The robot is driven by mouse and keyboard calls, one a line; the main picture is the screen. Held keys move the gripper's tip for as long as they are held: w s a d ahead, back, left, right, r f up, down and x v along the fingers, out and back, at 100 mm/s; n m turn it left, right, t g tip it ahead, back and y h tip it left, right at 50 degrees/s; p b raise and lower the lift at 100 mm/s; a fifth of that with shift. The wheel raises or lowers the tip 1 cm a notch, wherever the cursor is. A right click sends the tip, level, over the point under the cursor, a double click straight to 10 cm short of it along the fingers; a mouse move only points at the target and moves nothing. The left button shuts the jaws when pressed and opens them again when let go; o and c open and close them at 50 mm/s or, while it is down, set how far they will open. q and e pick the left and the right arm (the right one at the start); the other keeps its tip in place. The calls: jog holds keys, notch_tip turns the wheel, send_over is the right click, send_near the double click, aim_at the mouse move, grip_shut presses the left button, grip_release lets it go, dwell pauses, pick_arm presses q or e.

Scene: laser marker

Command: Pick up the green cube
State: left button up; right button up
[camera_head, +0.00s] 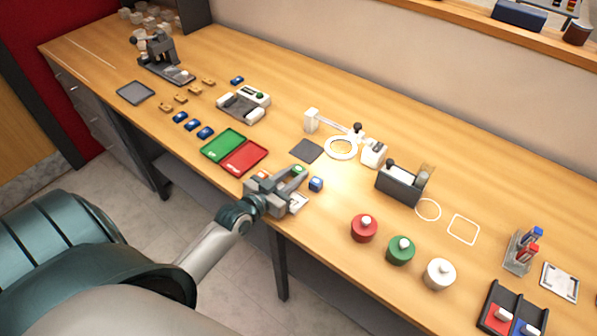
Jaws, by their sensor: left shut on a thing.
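The green cube (298,169) shows as a small green patch at the fingers of my left gripper (294,180), near the front edge of the bench. The gripper is shut on the cube, and the fingers hide most of it. I cannot tell whether the cube is clear of the bench top. My right gripper is not in view.
A blue cube (316,184) stands just right of the left gripper. A green tray (222,145) and a red tray (244,156) lie to its left. A ring magnifier (341,148) stands behind. Red (364,228), green (400,250) and white (440,273) round pieces stand to the right.

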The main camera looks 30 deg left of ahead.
pick_arm(q)
jog(key=shift+r, duration=0.1)
jog(key=shift+r, duration=0.45)
notch_tip(320, 180, up, 3)
jog(key=shift+s+d+r+b, duration=0.1)
jog(key=shift+d+b, duration=0.05)
jog(key=shift+b, duration=0.45)
jog(key=s+d+r+b, duration=0.1)
jog(key=s+d+r, duration=0.5)
jog(key=s+d, duration=0.2)
jog(key=shift+r+b, duration=0.35)
jog(key=shift+b, duration=0.05)
jog(key=w+d+r+n+y+b, duration=0.1)
jog(key=w+d+r, duration=0.5)
jog(key=d, duration=0.1)
jog(key=shift+d+r, duration=0.2)
jog(key=shift+r, duration=0.05)
